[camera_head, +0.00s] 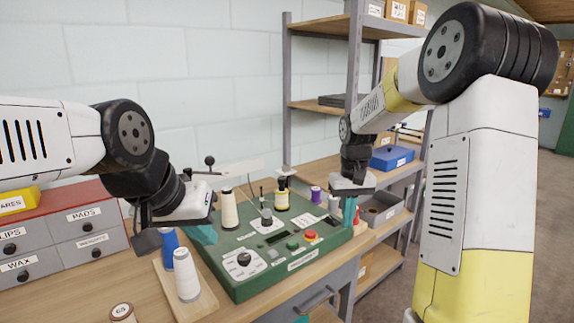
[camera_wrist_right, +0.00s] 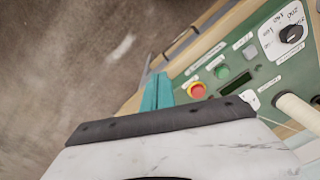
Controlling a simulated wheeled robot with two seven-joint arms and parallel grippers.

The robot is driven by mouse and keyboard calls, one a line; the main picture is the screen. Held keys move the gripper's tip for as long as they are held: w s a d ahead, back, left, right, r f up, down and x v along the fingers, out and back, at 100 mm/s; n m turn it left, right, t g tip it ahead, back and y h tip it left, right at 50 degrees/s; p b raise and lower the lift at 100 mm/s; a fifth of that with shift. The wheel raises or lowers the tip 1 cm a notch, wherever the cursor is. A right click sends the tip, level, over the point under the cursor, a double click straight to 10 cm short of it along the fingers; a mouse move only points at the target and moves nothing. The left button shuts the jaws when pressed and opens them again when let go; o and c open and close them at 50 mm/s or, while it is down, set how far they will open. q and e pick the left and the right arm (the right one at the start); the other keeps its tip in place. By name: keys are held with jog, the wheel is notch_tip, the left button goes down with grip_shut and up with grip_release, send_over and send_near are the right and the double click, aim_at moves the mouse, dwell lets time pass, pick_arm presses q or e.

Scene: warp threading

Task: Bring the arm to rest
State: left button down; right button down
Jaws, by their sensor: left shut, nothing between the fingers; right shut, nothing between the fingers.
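My left gripper (camera_head: 203,235) has teal fingers, shut and empty, over the left edge of the green control panel (camera_head: 240,284). My right gripper (camera_head: 349,211) is shut and empty at the panel's right end, its fingers pointing down. In the right wrist view its teal fingers (camera_wrist_right: 157,92) are together, beside the red button (camera_wrist_right: 197,90) in the picture. I cannot tell whether either gripper touches the panel. A cream thread cone (camera_head: 229,209) stands on the panel near the left gripper. A thread line shows in the right wrist view.
A wooden board (camera_head: 205,300) holds a white cone (camera_head: 186,276) and a blue one (camera_head: 169,246) at front left. A drawer unit (camera_head: 40,235) stands at the left. Shelves with a blue box (camera_head: 391,158) and a grey bin (camera_head: 380,211) are behind my right arm. Open floor lies at the right.

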jog(key=s+a+r+t+y, duration=0.1)
jog(key=s+r+t, duration=0.2)
jog(key=s, duration=0.8)
jog(key=s+a+r+m+t+y, duration=0.1)
jog(key=s+r+t, duration=0.1)
jog(key=s+r, duration=0.6)
jog(key=s, duration=0.4)
jog(key=shift+t, duration=0.4)
jog(key=shift+r, duration=0.1)
